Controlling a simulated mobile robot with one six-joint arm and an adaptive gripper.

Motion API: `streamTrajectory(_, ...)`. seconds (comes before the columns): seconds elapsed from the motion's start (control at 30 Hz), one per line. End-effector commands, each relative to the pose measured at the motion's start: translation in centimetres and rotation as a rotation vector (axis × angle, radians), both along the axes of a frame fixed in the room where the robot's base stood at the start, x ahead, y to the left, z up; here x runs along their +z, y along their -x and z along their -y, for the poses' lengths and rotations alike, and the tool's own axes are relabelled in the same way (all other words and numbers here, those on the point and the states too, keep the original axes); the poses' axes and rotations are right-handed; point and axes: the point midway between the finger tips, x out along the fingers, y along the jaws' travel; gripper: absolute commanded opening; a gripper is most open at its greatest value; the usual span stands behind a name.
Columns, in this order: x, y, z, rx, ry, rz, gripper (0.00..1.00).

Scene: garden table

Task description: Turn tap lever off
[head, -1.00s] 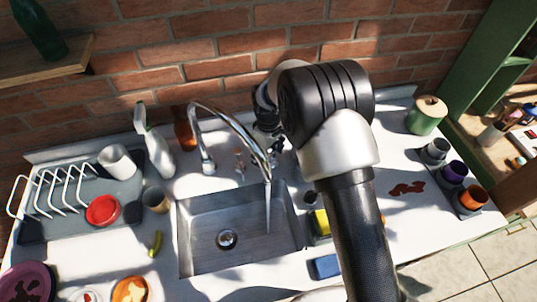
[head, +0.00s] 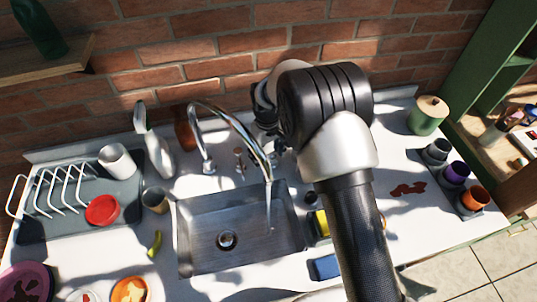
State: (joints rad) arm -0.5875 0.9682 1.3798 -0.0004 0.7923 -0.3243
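The chrome tap (head: 240,124) arches over the steel sink (head: 205,222) from its base at the back of the counter. A thin stream of water (head: 268,208) falls from its spout into the basin. A small brass-coloured fitting (head: 239,158) stands behind the sink, under the arch; I cannot tell whether it is the lever. My gripper (head: 277,144) is just right of the arch near the wall, mostly hidden by my own arm. Its fingers are small and dark, and their opening and any contact with the tap cannot be made out.
A white spray bottle (head: 156,148) and brown bottle (head: 185,134) stand left of the tap. A white dish rack (head: 62,188) is on the left. A sponge (head: 321,223) and blue block (head: 325,267) lie right of the sink. A green canister (head: 427,118) stands far right.

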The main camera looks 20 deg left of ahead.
Motion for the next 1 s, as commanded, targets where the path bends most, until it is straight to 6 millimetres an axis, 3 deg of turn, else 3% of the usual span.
streamTrajectory(0.5, -0.31, -0.22, -0.41, -0.317, 0.003, -0.006, 0.40)
streamTrajectory(1.0, -0.35, -0.25, -0.43, -0.371, 0.004, -0.008, 0.39)
